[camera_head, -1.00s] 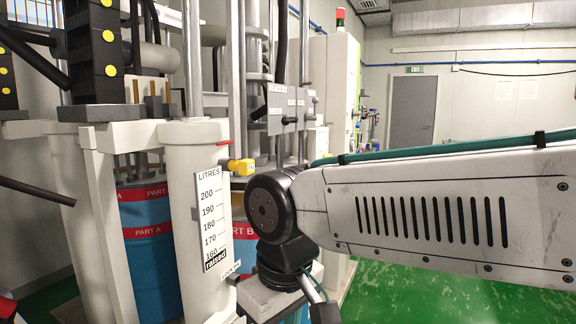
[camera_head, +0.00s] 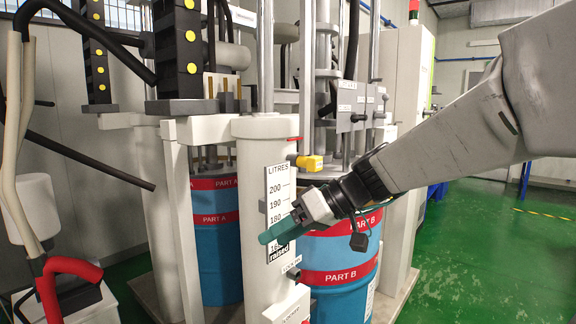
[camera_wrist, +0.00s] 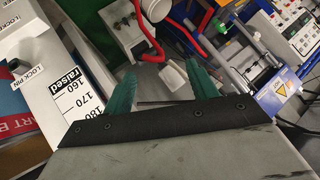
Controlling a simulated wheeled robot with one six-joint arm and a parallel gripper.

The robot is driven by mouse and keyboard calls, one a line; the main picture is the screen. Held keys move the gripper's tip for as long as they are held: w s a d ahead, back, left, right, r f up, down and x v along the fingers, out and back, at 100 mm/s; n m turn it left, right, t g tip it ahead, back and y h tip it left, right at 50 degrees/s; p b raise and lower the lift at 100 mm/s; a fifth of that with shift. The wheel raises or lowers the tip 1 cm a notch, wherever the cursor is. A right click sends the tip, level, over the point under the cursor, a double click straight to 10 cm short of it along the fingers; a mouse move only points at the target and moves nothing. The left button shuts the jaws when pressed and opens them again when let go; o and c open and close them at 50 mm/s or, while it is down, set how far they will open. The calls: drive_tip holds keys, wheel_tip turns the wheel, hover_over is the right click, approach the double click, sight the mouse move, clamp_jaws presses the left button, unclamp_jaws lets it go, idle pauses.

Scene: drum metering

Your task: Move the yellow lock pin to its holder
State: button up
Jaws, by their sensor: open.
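The yellow lock pin (camera_head: 308,162) sticks out sideways near the top of the white column (camera_head: 262,127), above the litre scale (camera_head: 279,210). My gripper (camera_head: 272,236) is below and left of the pin, in front of the scale's lower part. In the wrist view my gripper (camera_wrist: 156,78) has its two teal fingers wide apart with nothing held between them. The yellow pin does not show in the wrist view.
Blue drums marked Part A (camera_head: 216,255) and Part B (camera_head: 340,280) stand behind the column. A white cabinet (camera_head: 405,140) stands behind at right. The green floor (camera_head: 480,240) at right is open.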

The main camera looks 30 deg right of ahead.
drive_tip(key=w+d+r+t, duration=0.45)
drive_tip(key=w+d, duration=0.25)
drive_tip(key=d, duration=0.2)
drive_tip(key=t+h, duration=0.3)
drive_tip(key=t, duration=0.3)
approach(319, 165)
drive_tip(key=x, duration=0.4)
drive_tip(key=shift+w+d, duration=0.1)
drive_tip(key=shift+w, duration=0.1)
drive_tip(key=shift+x, duration=4.45)
clamp_jaws()
drive_tip(key=shift+v, duration=3)
